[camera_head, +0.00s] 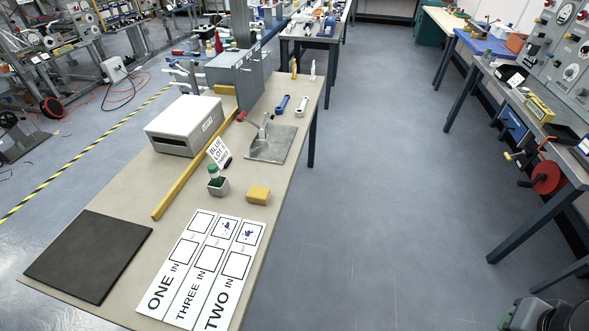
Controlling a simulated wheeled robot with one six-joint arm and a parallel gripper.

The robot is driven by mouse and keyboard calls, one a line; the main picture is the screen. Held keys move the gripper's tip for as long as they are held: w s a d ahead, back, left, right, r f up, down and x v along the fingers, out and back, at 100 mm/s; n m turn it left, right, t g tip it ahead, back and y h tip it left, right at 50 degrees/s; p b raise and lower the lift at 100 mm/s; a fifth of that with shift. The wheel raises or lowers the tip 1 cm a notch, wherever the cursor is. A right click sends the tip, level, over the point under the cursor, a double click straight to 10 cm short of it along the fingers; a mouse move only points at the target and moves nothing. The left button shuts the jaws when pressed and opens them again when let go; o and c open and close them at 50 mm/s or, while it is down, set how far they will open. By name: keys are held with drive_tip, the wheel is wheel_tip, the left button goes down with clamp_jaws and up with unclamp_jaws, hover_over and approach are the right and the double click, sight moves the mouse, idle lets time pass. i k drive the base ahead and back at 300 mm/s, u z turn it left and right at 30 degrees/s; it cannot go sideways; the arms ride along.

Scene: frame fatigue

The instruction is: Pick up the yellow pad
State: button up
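The yellow pad (258,195) is a small, thick block lying flat on the beige workbench (290,200), near its right edge. It sits just beyond the top of the white printed sheet and to the right of a small grey pot (218,187) with a green and white top. Nothing covers the pad, and there is a gap between it and the pot.
The printed sheet (197,287) and a black mat (88,256) lie nearer. A long yellow bar (190,173), a white box (184,125), a lot sign (219,150) and a grey metal plate (270,147) lie farther back. Open floor (400,200) is right of the bench.

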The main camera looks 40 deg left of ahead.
sight(259, 195)
drive_tip(key=i, duration=2)
drive_tip(key=u, duration=4.3)
drive_tip(key=i, duration=1)
